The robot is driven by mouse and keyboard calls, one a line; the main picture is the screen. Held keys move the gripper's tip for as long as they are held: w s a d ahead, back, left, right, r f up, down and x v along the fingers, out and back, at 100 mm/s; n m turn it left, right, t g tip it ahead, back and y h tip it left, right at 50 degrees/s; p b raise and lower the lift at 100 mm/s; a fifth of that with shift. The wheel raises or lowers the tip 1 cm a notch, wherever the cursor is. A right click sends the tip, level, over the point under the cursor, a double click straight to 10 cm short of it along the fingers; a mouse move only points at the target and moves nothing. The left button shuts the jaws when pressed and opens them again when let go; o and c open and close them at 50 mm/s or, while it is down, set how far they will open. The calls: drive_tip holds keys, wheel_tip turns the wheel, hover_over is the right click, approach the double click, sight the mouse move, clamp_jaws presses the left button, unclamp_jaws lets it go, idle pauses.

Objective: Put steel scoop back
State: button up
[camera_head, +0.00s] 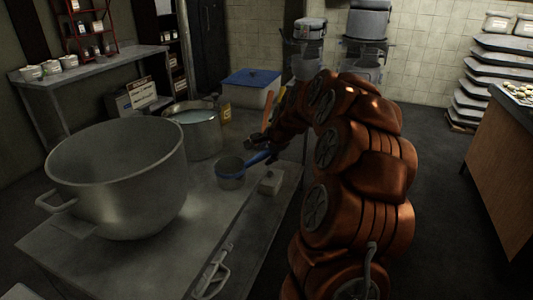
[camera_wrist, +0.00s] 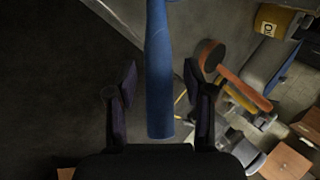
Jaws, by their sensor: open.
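The steel scoop (camera_head: 230,182) is a small grey cup with a blue handle (camera_head: 259,156). It is on or just above the metal worktable, right of the large bowl; I cannot tell whether it rests there. Its handle points up and right toward my gripper (camera_head: 262,144). In the wrist view the blue handle (camera_wrist: 158,75) runs down between the two fingers of my gripper (camera_wrist: 160,92). The fingers are open, with a gap on each side of the handle. The scoop's cup is out of the wrist view.
A large steel bowl (camera_head: 118,190) fills the table's left. Behind are a steel pot (camera_head: 194,137) with pale contents, a yellow bottle (camera_head: 225,108) and a blue-lidded white bin (camera_head: 250,90). A small grey block (camera_head: 270,182) lies near the scoop. A wooden-handled tool (camera_wrist: 242,85) hangs or lies nearby.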

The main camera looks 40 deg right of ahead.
drive_tip(key=b+v, duration=0.1)
drive_tip(key=v, duration=1.1)
drive_tip(key=s+a+f+n+g+y, duration=0.1)
drive_tip(key=s+a+f+n, duration=0.15)
drive_tip(key=a, duration=0.45)
drive_tip(key=s+a+f+n+g+y, duration=0.15)
drive_tip(key=s+a+n, duration=0.25)
drive_tip(key=a, duration=0.4)
drive_tip(key=s+a+f+n+g, duration=0.1)
drive_tip(key=s+a+n+g, duration=0.15)
drive_tip(key=a, duration=0.45)
drive_tip(key=s+a+f+n+g, duration=0.2)
drive_tip(key=s+a+f+n, duration=0.1)
drive_tip(key=s, duration=0.9)
drive_tip(key=s+a+f+n+g+h, duration=0.1)
drive_tip(key=s+a+f+n, duration=0.3)
drive_tip(key=s, duration=0.8)
drive_tip(key=a+n+g, duration=0.1)
drive_tip(key=a+n, duration=0.1)
drive_tip(key=n, duration=0.1)
drive_tip(key=shift+f, duration=0.3)
